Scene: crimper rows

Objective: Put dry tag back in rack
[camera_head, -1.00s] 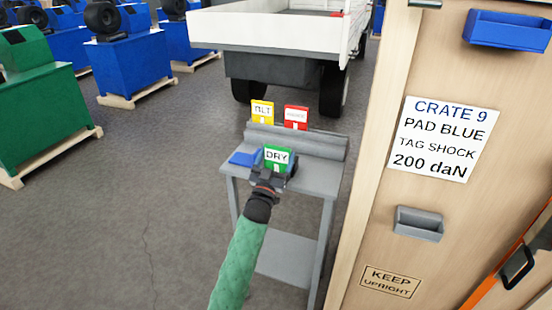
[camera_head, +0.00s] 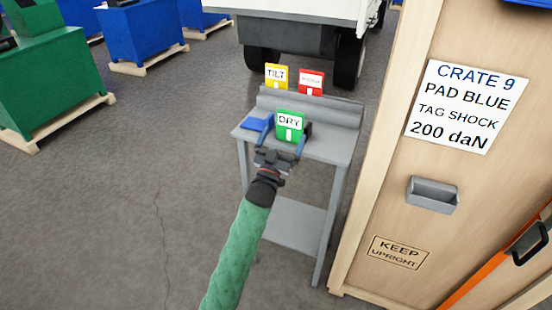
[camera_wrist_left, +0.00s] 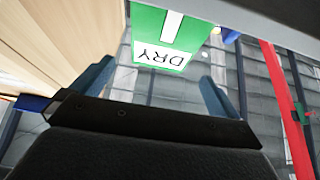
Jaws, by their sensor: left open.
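The green DRY tag (camera_head: 290,126) stands near upright on the grey stand, in front of the grey rack bar (camera_head: 340,112). Whether its foot sits in a slot is hidden. My left gripper (camera_head: 287,133) is open, with one blue finger at each side of the tag and gaps visible. In the left wrist view the tag (camera_wrist_left: 165,52) shows upside down beyond the palm, between the two spread fingers (camera_wrist_left: 155,80). The yellow TILT tag (camera_head: 276,76) and a red tag (camera_head: 311,82) stand upright at the rack's back. My right gripper is out of view.
A blue pad (camera_head: 257,124) lies left of the DRY tag on the stand (camera_head: 328,150). A tall wooden crate (camera_head: 390,220) with a grey bin (camera_head: 432,195) stands close at the right. A white truck is behind.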

